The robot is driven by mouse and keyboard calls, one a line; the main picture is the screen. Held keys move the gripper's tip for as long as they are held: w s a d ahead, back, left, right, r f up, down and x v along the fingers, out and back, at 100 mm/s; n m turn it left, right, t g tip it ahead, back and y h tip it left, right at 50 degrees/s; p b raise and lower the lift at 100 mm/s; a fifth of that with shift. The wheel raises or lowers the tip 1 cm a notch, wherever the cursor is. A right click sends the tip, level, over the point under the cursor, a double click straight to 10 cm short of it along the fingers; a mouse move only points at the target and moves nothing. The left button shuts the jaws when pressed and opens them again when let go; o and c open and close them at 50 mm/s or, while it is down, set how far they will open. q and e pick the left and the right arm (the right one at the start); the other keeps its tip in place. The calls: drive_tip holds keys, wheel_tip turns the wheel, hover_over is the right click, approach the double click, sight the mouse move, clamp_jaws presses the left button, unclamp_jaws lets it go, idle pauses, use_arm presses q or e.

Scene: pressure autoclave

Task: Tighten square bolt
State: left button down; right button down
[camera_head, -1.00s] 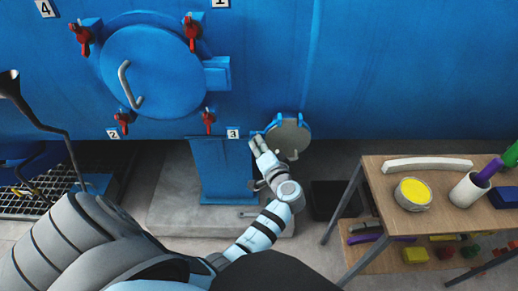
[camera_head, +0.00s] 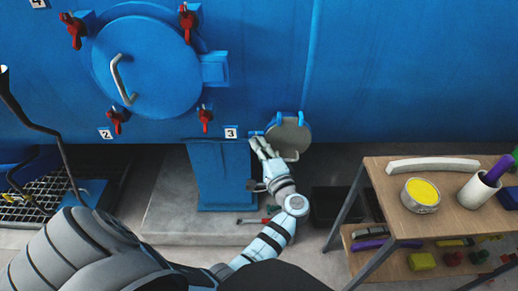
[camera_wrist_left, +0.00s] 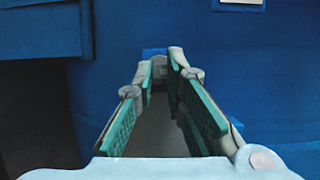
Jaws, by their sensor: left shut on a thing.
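My left gripper (camera_head: 262,145) is at the left edge of a small round hatch (camera_head: 290,140) low on the blue autoclave wall. In the left wrist view, the two green-padded fingers (camera_wrist_left: 160,78) converge on a small grey piece (camera_wrist_left: 159,70), which looks like the square bolt. The gripper is shut on it. A blue part shows just behind the tips. The bolt is too small and covered to make out in the head view. My right gripper is not in view.
A large round blue door (camera_head: 145,60) with red clamps is at upper left. A blue pillar (camera_head: 220,175) stands below. A red-handled tool (camera_head: 258,221) lies on the grey slab. A wooden table (camera_head: 440,165) with a yellow-topped tin (camera_head: 420,194) is at right.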

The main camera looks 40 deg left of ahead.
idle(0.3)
use_arm(q)
drive_tip(key=c, duration=1.6)
unclamp_jaws()
drive_tip(key=shift+c, duration=0.2)
